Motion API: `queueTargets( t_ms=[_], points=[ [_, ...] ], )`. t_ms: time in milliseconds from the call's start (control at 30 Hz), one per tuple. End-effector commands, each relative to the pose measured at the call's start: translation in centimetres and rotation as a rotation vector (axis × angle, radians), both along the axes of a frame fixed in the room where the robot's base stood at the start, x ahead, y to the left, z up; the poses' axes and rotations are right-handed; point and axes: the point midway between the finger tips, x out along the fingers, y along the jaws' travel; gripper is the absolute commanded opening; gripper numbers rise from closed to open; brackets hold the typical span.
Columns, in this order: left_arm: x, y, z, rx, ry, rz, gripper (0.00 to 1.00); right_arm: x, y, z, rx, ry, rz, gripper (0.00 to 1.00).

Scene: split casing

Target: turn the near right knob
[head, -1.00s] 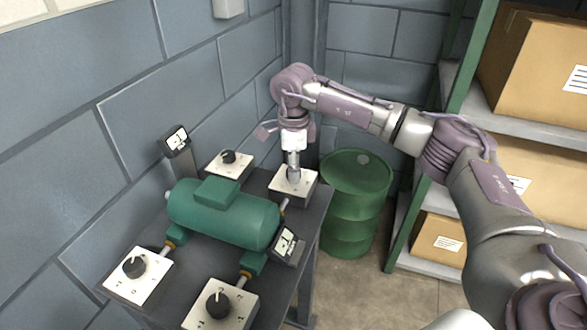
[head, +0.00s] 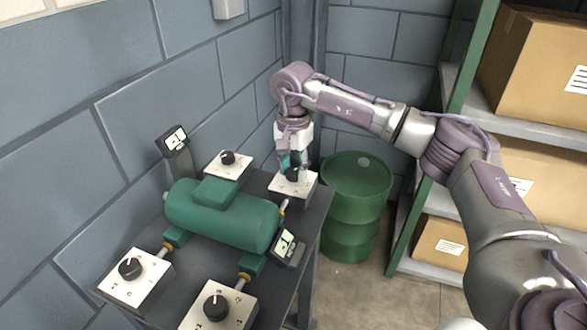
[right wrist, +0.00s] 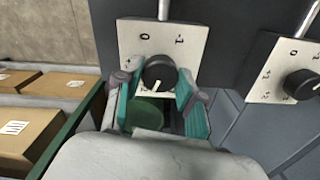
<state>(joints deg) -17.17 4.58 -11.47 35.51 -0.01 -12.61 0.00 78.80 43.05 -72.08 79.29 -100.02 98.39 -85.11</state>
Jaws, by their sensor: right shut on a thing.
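My right gripper (head: 294,170) points down at the black knob (head: 292,176) on the white-topped box (head: 296,189) at the table's back right in the head view. In the right wrist view, its teal fingers flank this knob (right wrist: 158,73), and the gripper is shut on it. The knob's white mark points down in that view, away from the 0 on the plate. Another black knob (head: 217,307) sits on the box nearest the front, and others are at front left (head: 130,268) and back left (head: 228,157). My left gripper is not in view.
A green tank (head: 225,214) lies between the knob boxes on the dark table (head: 205,285). Two small gauges (head: 174,142) (head: 287,245) stand beside it. A green drum (head: 357,190) and a shelf with cardboard boxes (head: 530,55) are to the right. A block wall is close behind.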

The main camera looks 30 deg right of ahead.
Motion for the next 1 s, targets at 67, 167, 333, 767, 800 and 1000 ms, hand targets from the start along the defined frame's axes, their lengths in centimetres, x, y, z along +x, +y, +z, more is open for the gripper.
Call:
queueTargets(
  t_ms=[67, 167, 333, 767, 800, 1000],
  points=[
    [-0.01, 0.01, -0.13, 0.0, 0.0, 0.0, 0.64, 0.09, 0.04, 0.14, 0.003, -0.005, 0.073, 0.04],
    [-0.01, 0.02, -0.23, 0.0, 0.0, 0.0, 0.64, 0.1, 0.03, 0.16, 0.002, -0.006, 0.168, 0.04],
    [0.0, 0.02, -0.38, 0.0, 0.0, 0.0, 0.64, 0.09, 0.03, 0.17, 0.002, -0.005, 0.33, 0.04],
    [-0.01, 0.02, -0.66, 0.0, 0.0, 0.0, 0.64, 0.06, -0.01, 0.14, -0.001, -0.005, 0.701, 0.04],
    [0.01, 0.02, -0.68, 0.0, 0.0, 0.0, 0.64, 0.06, -0.01, 0.14, -0.001, -0.004, 0.728, 0.04],
    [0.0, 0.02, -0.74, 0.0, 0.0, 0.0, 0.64, 0.06, -0.02, 0.13, -0.001, -0.004, 0.834, 0.04]
  ],
)
